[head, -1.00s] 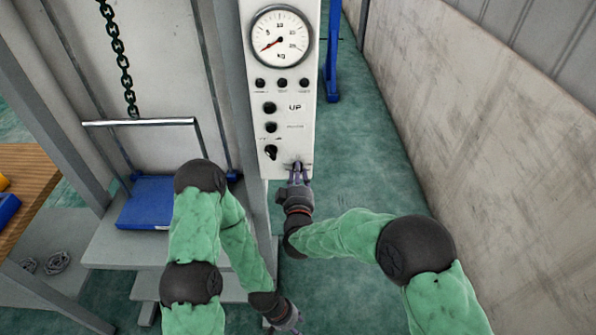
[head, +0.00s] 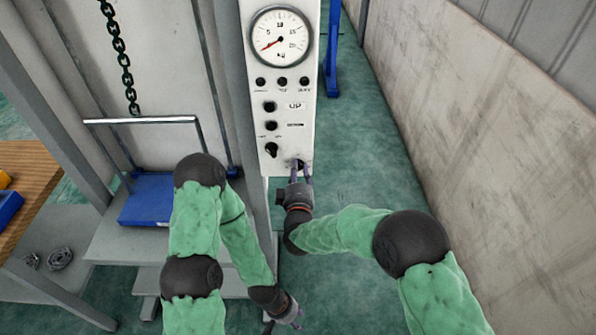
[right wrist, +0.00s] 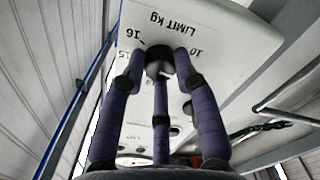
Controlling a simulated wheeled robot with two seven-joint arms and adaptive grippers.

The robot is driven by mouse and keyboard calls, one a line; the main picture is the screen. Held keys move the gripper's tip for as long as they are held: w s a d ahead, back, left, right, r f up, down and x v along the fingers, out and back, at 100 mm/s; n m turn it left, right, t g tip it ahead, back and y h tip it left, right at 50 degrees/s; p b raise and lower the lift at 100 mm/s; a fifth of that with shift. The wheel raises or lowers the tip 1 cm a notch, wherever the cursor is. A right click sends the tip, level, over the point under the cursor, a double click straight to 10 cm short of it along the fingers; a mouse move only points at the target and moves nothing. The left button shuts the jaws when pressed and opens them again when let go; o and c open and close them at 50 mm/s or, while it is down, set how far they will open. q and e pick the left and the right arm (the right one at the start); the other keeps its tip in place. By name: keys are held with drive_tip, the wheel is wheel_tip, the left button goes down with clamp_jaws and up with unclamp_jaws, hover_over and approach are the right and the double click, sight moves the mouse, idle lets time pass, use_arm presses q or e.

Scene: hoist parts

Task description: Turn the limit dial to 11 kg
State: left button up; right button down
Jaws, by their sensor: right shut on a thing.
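The limit dial is a dark round knob (right wrist: 159,62) at the lower edge of the white control panel (head: 291,140). The right wrist view shows "LIMIT kg" beside it, with 16, 15 and 10 legible. The dial's pointer is hidden, so I cannot read its setting. My right gripper (head: 300,168) is shut on the dial; its purple fingers close around it in the right wrist view (right wrist: 158,75). My left gripper (head: 292,316) hangs low, away from the panel. Its fingers are too small to read.
A round kg gauge (head: 281,38) with a red needle tops the panel, with several dark knobs and buttons below it. A chain (head: 121,60) and a blue platform (head: 147,202) stand left. A wall (head: 490,110) runs along the right, with clear green floor between.

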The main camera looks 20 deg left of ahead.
drive_tip(key=c, duration=0.9)
unclamp_jaws()
drive_tip(key=v, duration=1.2)
